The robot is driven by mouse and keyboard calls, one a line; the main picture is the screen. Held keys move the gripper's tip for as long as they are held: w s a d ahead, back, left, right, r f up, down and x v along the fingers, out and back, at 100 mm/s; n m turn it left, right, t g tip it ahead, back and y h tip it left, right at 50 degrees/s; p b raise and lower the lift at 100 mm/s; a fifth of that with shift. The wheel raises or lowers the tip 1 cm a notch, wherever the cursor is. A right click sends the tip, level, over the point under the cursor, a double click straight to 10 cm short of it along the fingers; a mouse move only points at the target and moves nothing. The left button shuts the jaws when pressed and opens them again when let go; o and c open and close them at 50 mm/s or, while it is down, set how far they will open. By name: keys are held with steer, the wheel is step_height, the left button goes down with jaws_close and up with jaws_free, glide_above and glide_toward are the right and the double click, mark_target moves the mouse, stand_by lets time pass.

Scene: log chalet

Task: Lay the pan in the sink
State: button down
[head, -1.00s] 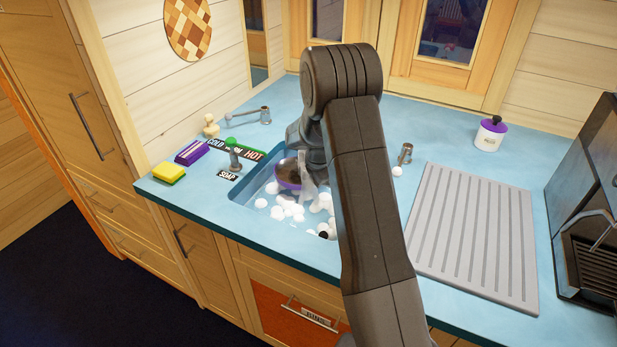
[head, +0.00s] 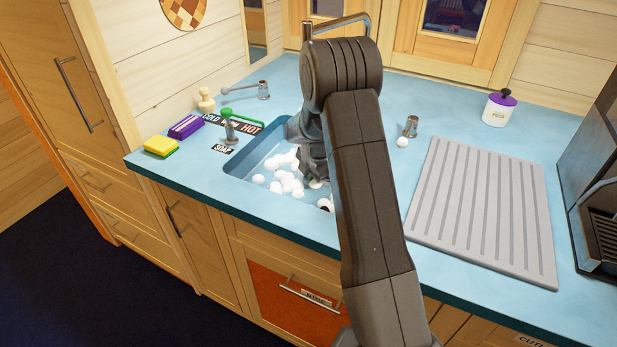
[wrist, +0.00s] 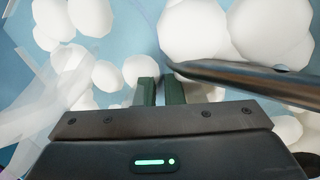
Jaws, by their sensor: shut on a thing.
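My gripper (wrist: 160,91) is low over the suds, with its two dark green fingers close together. A smooth grey-brown metal piece (wrist: 245,82), seen nearly edge-on, runs right from the fingertips. I take it for part of the pan, but the exact grip is not clear. In the head view my arm hides the fingers and the pan. The blue sink (head: 238,180) is set in the counter, with several white foam balls (head: 287,183) in it. My wrist reaches down at its right part.
A grey draining board (head: 480,210) lies empty to the right. A curved metal spout (head: 338,21) shows behind my arm. Translucent streaks (wrist: 45,105) cross the wrist view's left.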

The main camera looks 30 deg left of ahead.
steer(key=c, duration=1.5)
jaws_free()
steer(key=shift+f, duration=0.1)
steer(key=b+v, duration=0.1)
steer(key=v, duration=1.3)
steer(key=shift+a+f, duration=0.1)
steer(key=shift+f, duration=0.1)
